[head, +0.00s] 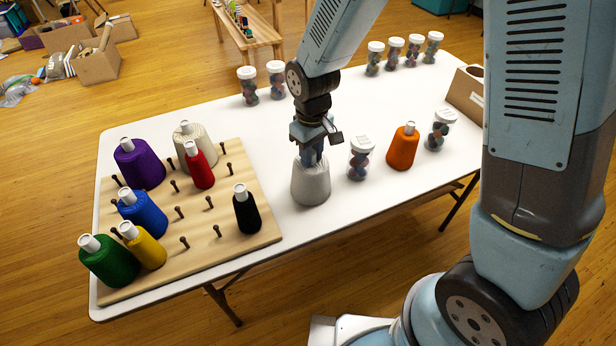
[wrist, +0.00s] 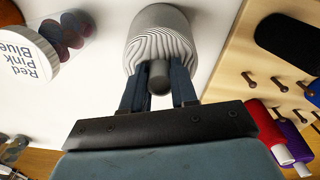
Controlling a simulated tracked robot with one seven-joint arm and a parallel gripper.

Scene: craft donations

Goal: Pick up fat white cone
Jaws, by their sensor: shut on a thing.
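The fat white cone (head: 311,184) is a wide, pale grey-white spool of thread near the middle of the white table, to the right of the wooden peg board. My gripper (head: 312,155) comes down from above and is shut on the top of this cone. In the wrist view the cone (wrist: 158,38) shows fine curved lines, and its grey tip sits between the two fingers of my gripper (wrist: 159,88). The cone appears upright. I cannot tell whether its base touches the table.
The peg board (head: 224,235) holds several coloured cones at left, with a black cone (head: 246,211) nearest. A clear jar (head: 360,160) stands close to the right of the held cone, then an orange cone (head: 402,149). More jars line the table's far edge.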

